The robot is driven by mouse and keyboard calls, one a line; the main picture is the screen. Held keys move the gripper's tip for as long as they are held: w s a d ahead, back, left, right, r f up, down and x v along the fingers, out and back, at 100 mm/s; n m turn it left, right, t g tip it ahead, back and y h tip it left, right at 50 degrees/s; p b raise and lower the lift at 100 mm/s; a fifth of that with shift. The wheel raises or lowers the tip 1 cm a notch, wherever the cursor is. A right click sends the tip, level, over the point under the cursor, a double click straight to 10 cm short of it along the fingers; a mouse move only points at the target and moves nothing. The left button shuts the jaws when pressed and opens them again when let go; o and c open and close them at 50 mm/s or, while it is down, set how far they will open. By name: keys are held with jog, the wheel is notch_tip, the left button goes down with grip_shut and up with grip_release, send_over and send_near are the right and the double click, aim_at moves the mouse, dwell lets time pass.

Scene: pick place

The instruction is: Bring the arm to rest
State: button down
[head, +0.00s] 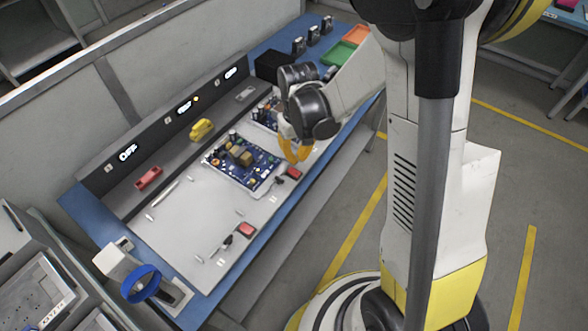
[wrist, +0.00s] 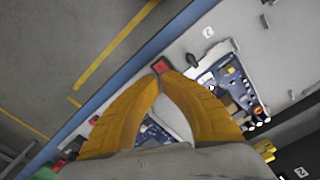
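My gripper (head: 295,158) hangs over the workbench (head: 180,235), above its front side and beside a blue circuit board (head: 228,172). In the wrist view my gripper (wrist: 161,77) shows two curved yellow fingers whose tips come together. The fingers are shut, with nothing visible between them. My arm is bent and reaches out from the column over the bench. In the wrist view a circuit board (wrist: 228,85) lies right of the fingers, and part of another board (wrist: 158,137) shows between them.
A red box (head: 293,174) lies near the gripper and another red box (head: 246,230) lies nearer. A yellow object (head: 201,129) and a red object (head: 149,177) lie on the back ledge. Green (head: 339,54) and orange (head: 356,34) trays stand at the far end. The bench's near middle is mostly clear.

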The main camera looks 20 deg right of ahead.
dwell(0.3)
jog(key=s+r+t, duration=0.3)
jog(key=s+r, duration=0.3)
jog(key=r, duration=0.3)
jog(key=s+r+m+t, duration=0.1)
jog(key=s+r+t, duration=0.3)
jog(key=r, duration=0.6)
jog(key=s, duration=0.2)
jog(key=shift+s+r, duration=0.25)
jog(key=shift+s, duration=0.1)
